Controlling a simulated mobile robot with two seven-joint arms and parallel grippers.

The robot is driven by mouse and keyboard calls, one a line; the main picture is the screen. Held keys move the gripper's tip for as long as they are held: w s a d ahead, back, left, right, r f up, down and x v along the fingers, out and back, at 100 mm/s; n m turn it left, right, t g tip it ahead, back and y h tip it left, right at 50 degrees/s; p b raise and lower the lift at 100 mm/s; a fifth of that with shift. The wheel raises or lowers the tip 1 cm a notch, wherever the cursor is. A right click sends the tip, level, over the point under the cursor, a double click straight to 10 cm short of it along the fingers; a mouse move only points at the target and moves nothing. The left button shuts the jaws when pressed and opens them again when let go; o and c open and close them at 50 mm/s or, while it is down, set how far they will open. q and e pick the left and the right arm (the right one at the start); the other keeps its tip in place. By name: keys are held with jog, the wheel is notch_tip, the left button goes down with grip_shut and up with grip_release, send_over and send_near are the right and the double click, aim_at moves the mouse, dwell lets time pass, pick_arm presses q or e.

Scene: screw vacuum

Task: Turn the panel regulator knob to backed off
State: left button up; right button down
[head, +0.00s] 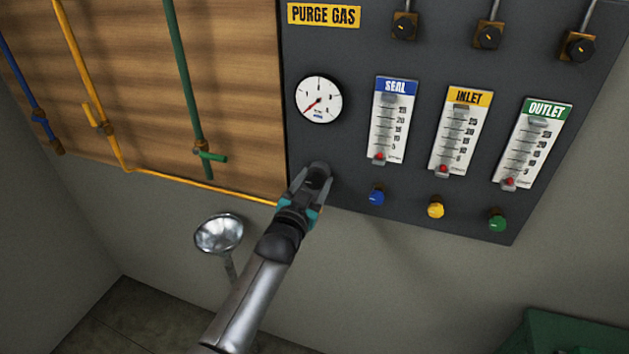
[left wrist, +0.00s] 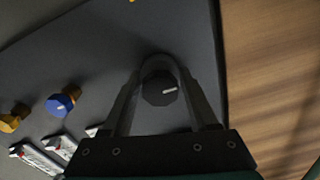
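The regulator knob is black with a white pointer mark and sits between my left fingertips in the left wrist view (left wrist: 158,90); the mark points right there. In the head view my left gripper (head: 318,176) is at the lower left of the dark panel (head: 345,150), below the gauge, and largely hides the knob. The left fingers straddle the knob and appear to press on both its sides. The round white gauge (head: 318,100) has its red needle pointing to the lower left. My right gripper is not in view.
Seal (head: 388,120), inlet (head: 461,130) and outlet (head: 532,143) flowmeters are to the right, with blue (head: 376,196), yellow (head: 435,210) and green (head: 497,220) knobs below. A metal bowl (head: 219,233) stands at lower left. Pipes run along the wooden board (head: 235,60).

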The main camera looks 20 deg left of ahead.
pick_arm(q)
jog(key=o, duration=0.3)
jog(key=s, duration=1.5)
jog(key=shift+s+a, duration=0.15)
jog(key=shift+a, duration=0.15)
